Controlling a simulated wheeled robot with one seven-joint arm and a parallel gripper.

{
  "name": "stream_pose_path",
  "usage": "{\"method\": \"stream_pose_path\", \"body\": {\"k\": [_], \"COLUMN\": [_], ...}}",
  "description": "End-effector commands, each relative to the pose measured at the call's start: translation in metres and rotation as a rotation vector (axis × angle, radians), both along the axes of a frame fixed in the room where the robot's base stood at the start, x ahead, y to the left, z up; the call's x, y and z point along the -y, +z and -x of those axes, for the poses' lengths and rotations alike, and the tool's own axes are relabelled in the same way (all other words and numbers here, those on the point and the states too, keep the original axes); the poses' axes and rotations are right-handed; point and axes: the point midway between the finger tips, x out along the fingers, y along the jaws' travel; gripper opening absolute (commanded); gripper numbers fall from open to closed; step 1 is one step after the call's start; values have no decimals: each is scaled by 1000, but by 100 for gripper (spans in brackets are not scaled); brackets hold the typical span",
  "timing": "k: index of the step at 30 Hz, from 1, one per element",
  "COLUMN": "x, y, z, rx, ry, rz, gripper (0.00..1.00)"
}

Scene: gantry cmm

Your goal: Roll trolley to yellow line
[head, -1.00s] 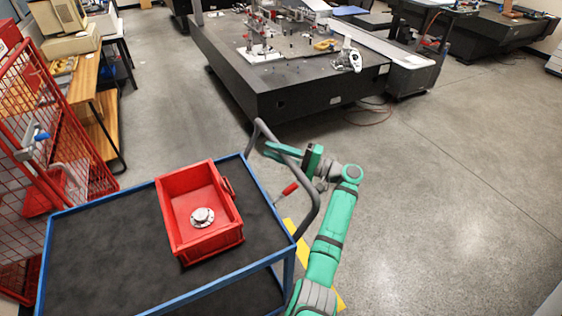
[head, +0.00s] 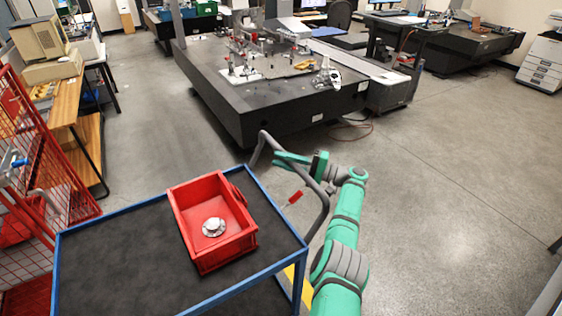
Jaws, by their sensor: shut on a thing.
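The trolley (head: 120,245) has a blue frame and a dark top, and fills the lower left of the head view. Its grey push handle (head: 316,218) curves up at its right end. My gripper (head: 296,160) is shut on the handle's upper bar; its fingertips are partly hidden by the bar. A red bin (head: 240,245) stands on the trolley top with a round silver flanged part (head: 214,227) inside. A strip of yellow line (head: 301,284) shows on the floor beneath the trolley's right end, partly hidden by the trolley and my arm.
A large black table (head: 235,105) with fixtures stands ahead. A red mesh cage (head: 45,195) is close on the trolley's left, with a wooden bench (head: 88,155) behind it. A red-handled item (head: 295,197) shows beside the handle. Grey floor (head: 450,210) is open on the right.

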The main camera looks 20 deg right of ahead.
Motion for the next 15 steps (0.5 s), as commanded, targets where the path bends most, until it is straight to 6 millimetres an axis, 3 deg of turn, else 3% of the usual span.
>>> {"method": "stream_pose_path", "body": {"k": [13, 14, 15], "x": [7, 7, 8], "y": [0, 0, 0], "z": [1, 1, 2], "rx": [-2, -2, -2], "ry": [-7, -7, -8], "rz": [1, 1, 0], "gripper": [0, 22, 31]}}
